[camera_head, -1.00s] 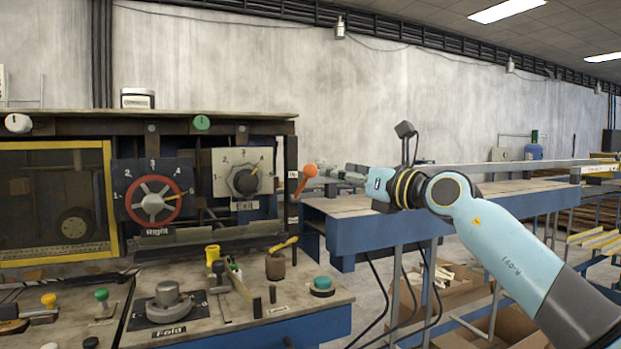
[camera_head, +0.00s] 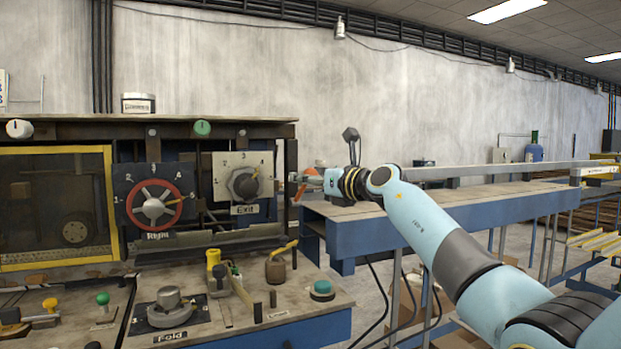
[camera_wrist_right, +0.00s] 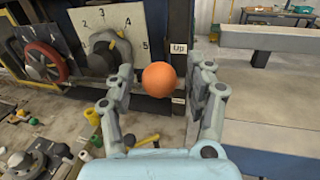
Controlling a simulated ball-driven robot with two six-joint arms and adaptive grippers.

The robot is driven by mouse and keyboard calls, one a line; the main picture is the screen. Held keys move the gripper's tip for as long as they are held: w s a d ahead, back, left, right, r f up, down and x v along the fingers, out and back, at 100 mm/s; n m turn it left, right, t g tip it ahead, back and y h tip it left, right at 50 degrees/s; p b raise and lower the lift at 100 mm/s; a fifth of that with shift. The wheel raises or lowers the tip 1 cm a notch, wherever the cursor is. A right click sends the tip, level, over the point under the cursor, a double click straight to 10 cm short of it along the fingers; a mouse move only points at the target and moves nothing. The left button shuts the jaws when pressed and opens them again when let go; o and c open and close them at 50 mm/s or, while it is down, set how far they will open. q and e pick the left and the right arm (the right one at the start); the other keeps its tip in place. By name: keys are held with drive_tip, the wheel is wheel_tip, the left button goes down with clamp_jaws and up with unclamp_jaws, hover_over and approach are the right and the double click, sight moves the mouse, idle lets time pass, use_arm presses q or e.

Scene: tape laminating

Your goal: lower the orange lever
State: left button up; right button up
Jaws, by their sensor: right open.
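The orange lever's round knob (camera_wrist_right: 159,79) shows in the right wrist view, between the two open fingers of my right gripper (camera_wrist_right: 160,95). A gap shows on both sides of the knob, and I cannot tell how deep it is between the fingers. In the head view the orange lever (camera_head: 309,173) is at the right edge of the machine, mostly hidden by my right gripper (camera_head: 306,178). A label reading "Up" (camera_wrist_right: 178,49) is beside the knob in the wrist view. My left gripper is not in view.
The exit dial (camera_head: 243,181) and red-rimmed dial (camera_head: 154,204) are left of the lever. A yellow-handled part (camera_head: 281,255) and green button (camera_head: 321,289) sit on the bench below. A blue-sided table (camera_head: 430,218) stands to the right under my right arm.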

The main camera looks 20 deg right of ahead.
drive_tip(key=shift+c, duration=0.3)
clamp_jaws()
